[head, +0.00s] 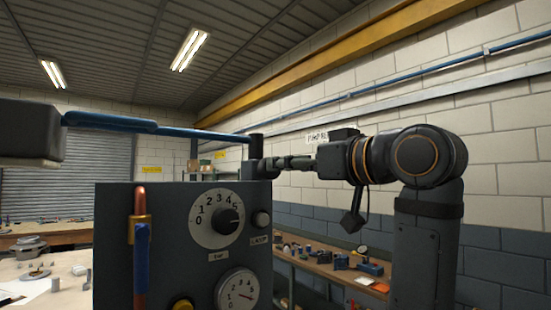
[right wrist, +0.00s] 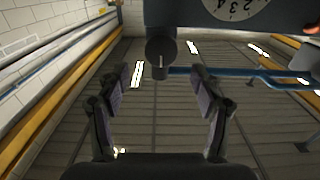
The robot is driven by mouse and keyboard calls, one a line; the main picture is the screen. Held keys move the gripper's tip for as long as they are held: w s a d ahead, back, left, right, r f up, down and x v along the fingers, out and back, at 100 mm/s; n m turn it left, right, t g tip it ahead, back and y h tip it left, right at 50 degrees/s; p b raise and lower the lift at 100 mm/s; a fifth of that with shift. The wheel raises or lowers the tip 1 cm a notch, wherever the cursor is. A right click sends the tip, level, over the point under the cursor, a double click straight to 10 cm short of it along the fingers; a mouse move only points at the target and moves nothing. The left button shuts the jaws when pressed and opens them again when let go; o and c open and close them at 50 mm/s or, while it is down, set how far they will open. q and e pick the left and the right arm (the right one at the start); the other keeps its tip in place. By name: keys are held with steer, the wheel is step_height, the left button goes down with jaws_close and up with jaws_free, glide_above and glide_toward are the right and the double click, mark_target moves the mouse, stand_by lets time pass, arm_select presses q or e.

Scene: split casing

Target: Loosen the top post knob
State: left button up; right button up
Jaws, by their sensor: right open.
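The top post knob is a dark upright cylinder (head: 256,146) above the right rear of the dark casing (head: 170,215), at the end of a blue bar (head: 190,132). In the right wrist view the round dark knob (right wrist: 160,50) shows ahead of my fingertips, roughly centred between them. My right gripper (head: 272,165) comes in from the right, close to the post. In the right wrist view its two fingers (right wrist: 160,78) are spread apart with nothing between them. Contact with the knob cannot be told from the head view. My left gripper is not in view.
A grey block (head: 28,132) hangs at the bar's left end. A bench with tools (head: 335,275) stands at right behind.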

arm_select(q)
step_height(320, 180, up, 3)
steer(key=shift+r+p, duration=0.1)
steer(key=shift+p, duration=0.95)
arm_select(e)
steer(key=x, duration=0.6)
steer(key=shift+c, duration=0.2)
